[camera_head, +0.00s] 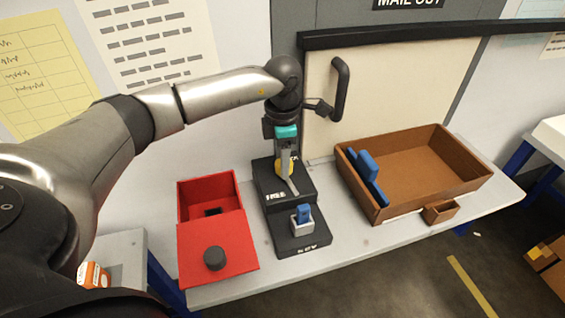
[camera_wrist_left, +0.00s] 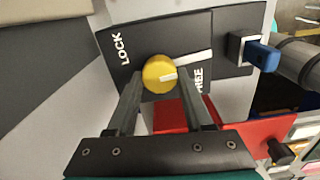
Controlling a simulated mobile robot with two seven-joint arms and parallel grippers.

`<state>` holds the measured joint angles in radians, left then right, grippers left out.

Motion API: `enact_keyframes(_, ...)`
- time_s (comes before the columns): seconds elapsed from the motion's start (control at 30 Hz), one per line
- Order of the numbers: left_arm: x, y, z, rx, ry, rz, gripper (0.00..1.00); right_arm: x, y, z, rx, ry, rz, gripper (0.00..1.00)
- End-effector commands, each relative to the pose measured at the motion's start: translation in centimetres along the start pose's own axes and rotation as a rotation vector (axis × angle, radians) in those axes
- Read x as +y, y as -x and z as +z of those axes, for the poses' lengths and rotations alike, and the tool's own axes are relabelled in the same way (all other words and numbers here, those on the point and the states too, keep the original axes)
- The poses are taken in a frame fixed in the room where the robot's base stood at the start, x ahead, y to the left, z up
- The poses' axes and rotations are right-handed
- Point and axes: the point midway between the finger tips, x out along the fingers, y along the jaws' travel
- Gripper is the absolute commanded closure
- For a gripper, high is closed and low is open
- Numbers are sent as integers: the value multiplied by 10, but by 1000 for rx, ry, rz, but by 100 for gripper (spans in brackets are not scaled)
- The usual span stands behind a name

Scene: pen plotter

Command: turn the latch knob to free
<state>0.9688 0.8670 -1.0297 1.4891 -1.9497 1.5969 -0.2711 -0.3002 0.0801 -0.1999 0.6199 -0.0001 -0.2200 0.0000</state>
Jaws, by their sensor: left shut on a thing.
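The latch knob (camera_wrist_left: 158,74) is round and yellow and sits on a black panel (camera_wrist_left: 110,66) marked LOCK and FREE. A pale bar extends from the knob, passing above the FREE word in the left wrist view. In the head view the knob (camera_head: 291,167) is partly hidden by my gripper, and the bar slants down just right of FREE. My left gripper (camera_wrist_left: 160,88) is shut on the knob, one finger on each side. It also shows in the head view (camera_head: 287,160), pointing down. My right gripper is in neither view.
A red box (camera_head: 209,207) with a dark-knobbed front lid stands left of the panel. A blue key-like piece (camera_head: 303,213) stands in a holder before it. A brown tray (camera_head: 440,166) with blue pieces is right. A door handle (camera_head: 340,90) is behind.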

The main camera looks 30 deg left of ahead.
Motion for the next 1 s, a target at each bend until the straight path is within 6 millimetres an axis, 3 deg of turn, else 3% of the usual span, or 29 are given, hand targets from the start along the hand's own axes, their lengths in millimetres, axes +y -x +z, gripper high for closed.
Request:
enact_keyframes(0.3, 2, 3, 2, -9, -114, 5, 100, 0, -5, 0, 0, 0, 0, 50)
enact_keyframes(0.83, 2, 3, 2, -8, -137, 5, 100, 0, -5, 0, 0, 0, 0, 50)
enact_keyframes(0.87, 2, 3, 2, -8, -137, 5, 46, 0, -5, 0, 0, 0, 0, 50)
enact_keyframes(1.0, 1, 2, 2, -6, -136, 4, 31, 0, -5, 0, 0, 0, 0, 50)
